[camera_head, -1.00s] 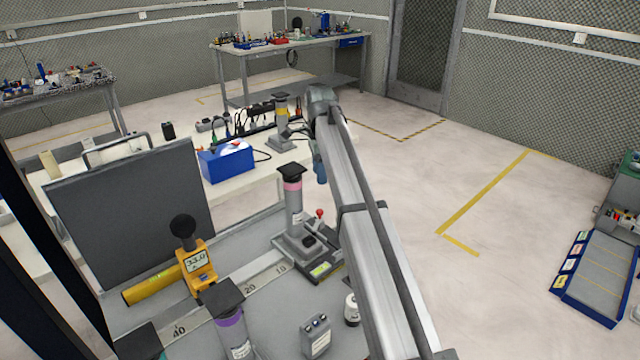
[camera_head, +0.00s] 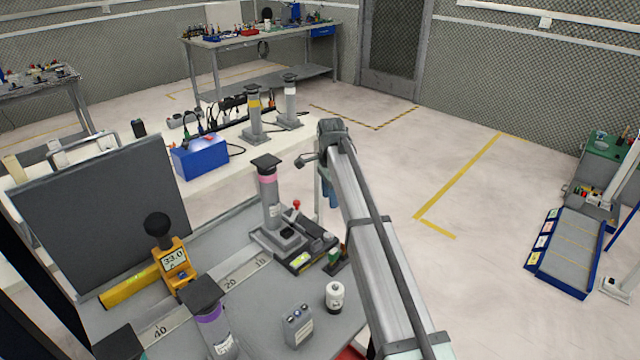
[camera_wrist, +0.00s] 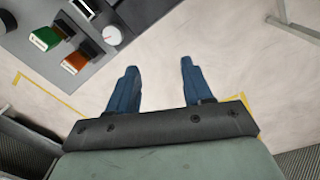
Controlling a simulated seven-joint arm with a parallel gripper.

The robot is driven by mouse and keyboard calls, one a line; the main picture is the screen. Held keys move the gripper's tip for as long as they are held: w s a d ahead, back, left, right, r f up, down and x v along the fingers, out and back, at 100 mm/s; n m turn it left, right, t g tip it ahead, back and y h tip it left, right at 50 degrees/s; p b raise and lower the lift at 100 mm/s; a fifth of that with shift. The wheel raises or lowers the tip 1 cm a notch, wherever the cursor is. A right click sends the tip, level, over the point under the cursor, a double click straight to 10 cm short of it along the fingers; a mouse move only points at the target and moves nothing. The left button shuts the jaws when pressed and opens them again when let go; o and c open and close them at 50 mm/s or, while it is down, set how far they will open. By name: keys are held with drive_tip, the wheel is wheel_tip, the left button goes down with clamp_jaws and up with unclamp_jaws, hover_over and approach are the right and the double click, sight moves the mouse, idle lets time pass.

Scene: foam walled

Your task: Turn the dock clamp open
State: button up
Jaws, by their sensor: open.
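The dock (camera_head: 290,245) is a dark grey base on the grey bench, carrying an upright grey cylinder (camera_head: 269,195) with a pink band and black cap. A small red-tipped lever (camera_head: 297,208) stands on the dock; I take it to be the clamp handle, but its exact turn is unclear. My gripper (camera_wrist: 157,88) is open and empty, its two blue fingers apart over bare floor in the wrist view. In the head view the blue fingers (camera_head: 331,192) hang right of the dock, apart from the lever, partly hidden by my arm.
Green (camera_wrist: 45,38) and orange (camera_wrist: 74,62) blocks sit at the bench edge in the wrist view.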

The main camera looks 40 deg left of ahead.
drive_tip(key=w+d+f, duration=0.3)
drive_tip(key=d+f, duration=0.7)
drive_tip(key=w+d+f+n+g+h, duration=0.1)
drive_tip(key=w+d+f, duration=0.2)
drive_tip(key=d+f, duration=0.6)
drive_tip(key=shift+d+f, duration=0.35)
drive_tip(key=shift+f, duration=0.1)
wheel_tip(320, 180, up, 31)
drive_tip(key=m+t+y, duration=0.1)
drive_tip(key=m, duration=0.1)
hover_over(297, 201)
wheel_tip(297, 201, down, 13)
drive_tip(key=shift+s+f, duration=0.1)
drive_tip(key=shift+f, duration=0.1)
drive_tip(key=shift+c, duration=0.2)
drive_tip(key=shift+n, duration=0.3)
clamp_jaws()
